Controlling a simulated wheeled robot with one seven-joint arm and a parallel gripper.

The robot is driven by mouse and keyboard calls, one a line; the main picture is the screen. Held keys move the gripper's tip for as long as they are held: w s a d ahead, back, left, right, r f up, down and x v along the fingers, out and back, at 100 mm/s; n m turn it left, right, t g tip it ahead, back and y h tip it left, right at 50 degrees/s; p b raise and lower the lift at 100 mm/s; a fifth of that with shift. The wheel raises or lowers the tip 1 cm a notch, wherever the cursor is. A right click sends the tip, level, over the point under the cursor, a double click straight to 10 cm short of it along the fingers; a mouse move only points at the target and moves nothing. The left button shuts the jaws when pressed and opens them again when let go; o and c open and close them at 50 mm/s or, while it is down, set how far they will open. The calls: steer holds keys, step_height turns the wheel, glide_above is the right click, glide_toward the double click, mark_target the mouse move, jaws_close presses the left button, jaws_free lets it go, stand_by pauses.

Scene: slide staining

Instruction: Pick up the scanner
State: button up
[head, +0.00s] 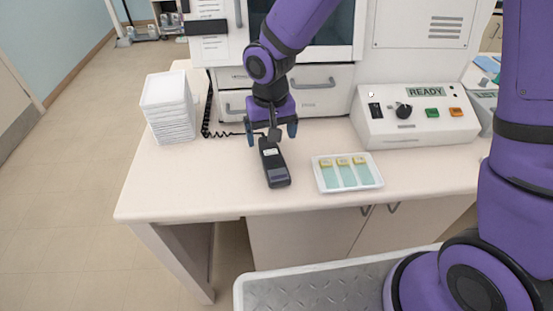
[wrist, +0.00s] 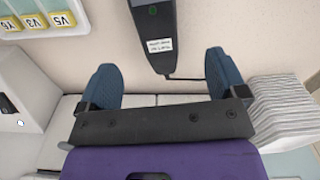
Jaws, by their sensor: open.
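The scanner (head: 273,164) is a dark handheld device lying on the pale bench near its front edge, with a coiled black cord behind it. In the wrist view the scanner (wrist: 158,35) shows at the top centre, with a small white label at its near end. My gripper (head: 271,131) is at the scanner's rear end in the head view. Its two blue fingers are spread wide and empty. In the wrist view my gripper (wrist: 163,75) has one finger on each side of the scanner's line, apart from it. The exact height above the bench is hard to tell.
A white tray (head: 325,182) of slides lies just right of the scanner. A stack of white trays (head: 168,118) stands at the left. A control box (head: 415,128) reading READY is at the back right. Drawers and a machine stand behind. Bare bench lies left of the scanner.

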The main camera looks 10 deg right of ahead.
mark_target(272, 158)
step_height(272, 158, down, 4)
steer(key=shift+r, duration=0.1)
steer(key=shift+w+d+f, duration=0.1)
steer(key=shift+w+f, duration=0.1)
steer(key=shift+f, duration=1.3)
steer(key=shift+w+d+f, duration=0.1)
steer(key=shift+w+f, duration=0.05)
steer(key=shift+f, duration=1.35)
steer(key=shift+c, duration=0.2)
steer(key=c, duration=1.1)
